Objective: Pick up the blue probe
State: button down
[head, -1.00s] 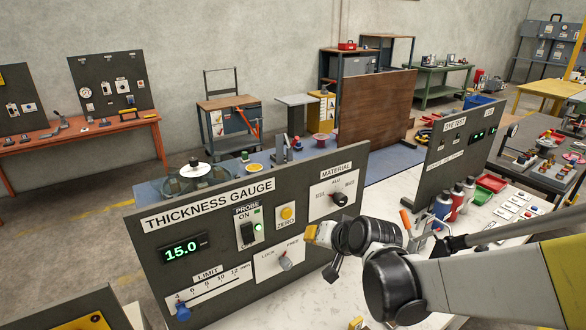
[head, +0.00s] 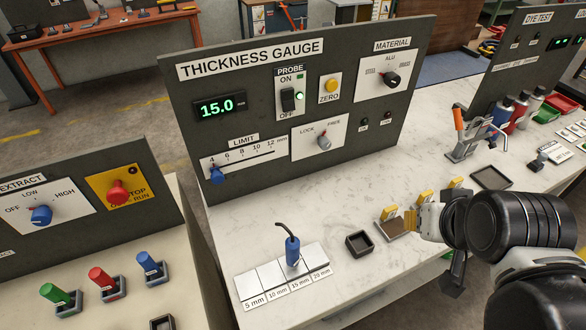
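The blue probe (head: 292,252) stands upright on the row of metal step blocks (head: 254,287) labelled 5 to 20 mm, in the head view. It rests around the 15 mm block, and a dark cable curves from its top. My gripper (head: 432,238) is well to the right of the probe, above the bench and apart from it.
A small black tray (head: 360,244) lies between probe and gripper. The thickness gauge panel (head: 250,90) rises behind, reading 15.0. A toggle clamp (head: 468,135) stands at the right. Bare white bench (head: 340,200) surrounds the blocks.

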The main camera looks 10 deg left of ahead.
aim_at(292, 244)
jog(key=j+u, duration=0.15)
jog(key=u, duration=0.85)
jog(key=i+l, duration=0.05)
